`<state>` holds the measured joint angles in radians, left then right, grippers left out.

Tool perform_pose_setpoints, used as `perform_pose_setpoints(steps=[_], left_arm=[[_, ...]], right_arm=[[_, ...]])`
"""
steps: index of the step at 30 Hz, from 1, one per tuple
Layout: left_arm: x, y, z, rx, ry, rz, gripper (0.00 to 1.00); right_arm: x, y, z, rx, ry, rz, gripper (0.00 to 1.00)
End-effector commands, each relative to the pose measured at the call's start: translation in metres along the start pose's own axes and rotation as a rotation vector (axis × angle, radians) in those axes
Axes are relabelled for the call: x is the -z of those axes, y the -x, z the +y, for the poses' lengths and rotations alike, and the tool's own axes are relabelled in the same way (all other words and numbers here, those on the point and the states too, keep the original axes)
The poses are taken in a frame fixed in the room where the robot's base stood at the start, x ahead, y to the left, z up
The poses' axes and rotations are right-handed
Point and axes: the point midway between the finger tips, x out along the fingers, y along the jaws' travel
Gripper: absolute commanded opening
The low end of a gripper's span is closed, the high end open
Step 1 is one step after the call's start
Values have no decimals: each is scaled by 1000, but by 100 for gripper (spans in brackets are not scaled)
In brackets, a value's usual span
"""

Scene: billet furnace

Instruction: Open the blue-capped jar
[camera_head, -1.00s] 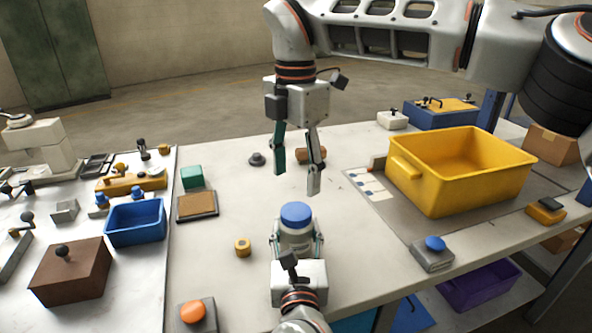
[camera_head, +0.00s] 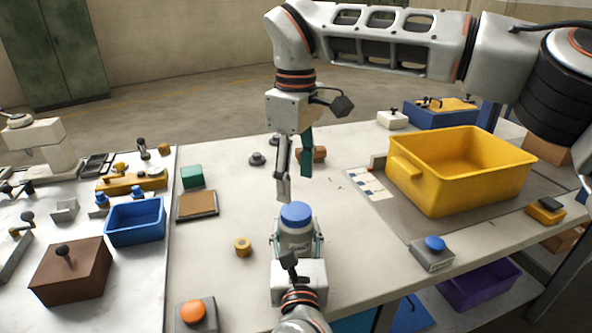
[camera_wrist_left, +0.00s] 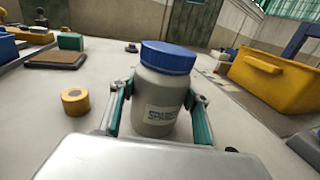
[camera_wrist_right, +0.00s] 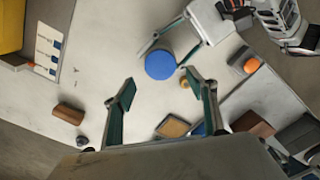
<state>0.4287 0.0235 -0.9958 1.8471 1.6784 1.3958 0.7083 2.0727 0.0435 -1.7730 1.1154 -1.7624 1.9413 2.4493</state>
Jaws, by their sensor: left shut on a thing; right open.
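The grey jar (camera_head: 296,238) with its blue cap (camera_head: 296,211) stands upright on the white table. In the left wrist view the jar body (camera_wrist_left: 157,100) carries a printed label, and the blue cap (camera_wrist_left: 168,56) sits on top. My left gripper (camera_head: 297,243) is shut on the jar body, one finger on each side. My right gripper (camera_head: 294,188) points down above and just behind the cap, open and empty. In the right wrist view the cap (camera_wrist_right: 160,64) lies beyond the fingertips, apart from them.
A yellow bin (camera_head: 458,172) stands at the right, with a blue-button box (camera_head: 432,253) in front. A small yellow ring (camera_head: 243,247) lies left of the jar. An orange-button box (camera_head: 196,315) is front left. A blue bin (camera_head: 135,222) is farther left.

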Motion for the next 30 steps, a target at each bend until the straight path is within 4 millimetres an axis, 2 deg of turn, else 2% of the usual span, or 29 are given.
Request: perform_pose_setpoints(steps=[6, 12, 17, 25, 27, 30], left_arm=[[0, 0, 0, 0, 0, -1, 0], [0, 0, 0, 0, 0, -1, 0], [0, 0, 0, 0, 0, -1, 0], [0, 0, 0, 0, 0, 0, 0], [0, 0, 0, 0, 0, -1, 0], [0, 0, 0, 0, 0, -1, 0]], right_arm=[[-1, -35, 0, 4, 2, -2, 57], [0, -58, 0, 2, 2, -1, 57], [0, -66, 0, 2, 1, 0, 57], [0, -67, 0, 1, 1, 0, 57], [0, -66, 0, 1, 1, 0, 39], [0, -66, 0, 1, 1, 0, 18]])
